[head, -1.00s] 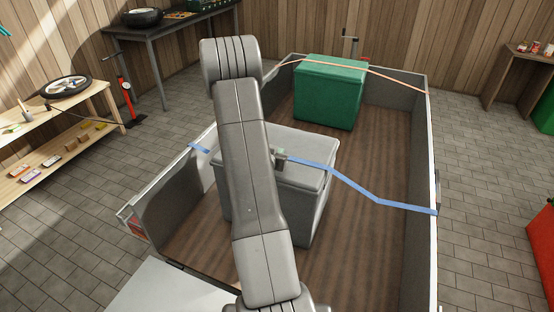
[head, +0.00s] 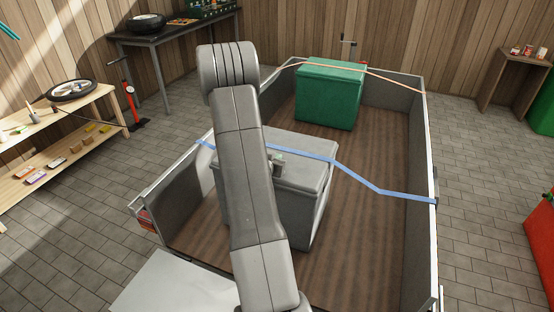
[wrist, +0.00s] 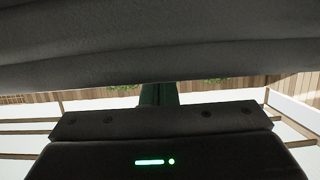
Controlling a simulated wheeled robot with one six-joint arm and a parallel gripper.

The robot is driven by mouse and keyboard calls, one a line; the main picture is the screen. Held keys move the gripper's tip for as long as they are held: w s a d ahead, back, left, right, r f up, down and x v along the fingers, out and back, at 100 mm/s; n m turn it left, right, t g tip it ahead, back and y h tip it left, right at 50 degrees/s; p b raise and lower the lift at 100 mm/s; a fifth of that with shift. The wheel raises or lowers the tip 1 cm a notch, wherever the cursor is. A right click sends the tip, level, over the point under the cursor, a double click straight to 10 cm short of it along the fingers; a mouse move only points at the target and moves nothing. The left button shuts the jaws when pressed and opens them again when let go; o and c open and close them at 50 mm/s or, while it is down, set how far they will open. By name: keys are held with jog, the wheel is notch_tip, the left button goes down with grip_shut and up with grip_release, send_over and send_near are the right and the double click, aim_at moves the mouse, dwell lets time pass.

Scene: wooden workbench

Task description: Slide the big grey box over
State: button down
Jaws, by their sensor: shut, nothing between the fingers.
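The big grey box (head: 306,180) stands in the open trailer (head: 350,235), near its left wall, in the head view. Its lid is lighter grey, and my arm hides part of its top and front. A blue strap (head: 345,168) runs across the trailer over the box, with a small buckle-like piece at the lid by my arm. In the wrist view my gripper (wrist: 158,94) shows as shut, dark fingers beyond its dark body; they hold nothing.
A green box (head: 330,95) stands at the trailer's far end under an orange cord (head: 385,75). The trailer's right wall (head: 424,180) rises beyond bare wooden floor right of the grey box. A low bench (head: 75,145) stands at the left.

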jog(key=s+a+f+b, duration=0.1)
jog(key=s+a, duration=0.5)
jog(key=s, duration=0.9)
jog(key=shift+s+b, duration=0.15)
jog(key=shift+b, duration=0.75)
jog(key=shift+w+r+p, duration=0.2)
jog(key=shift+r+p, duration=0.4)
jog(key=shift+r, duration=0.2)
jog(key=shift+d, duration=0.1)
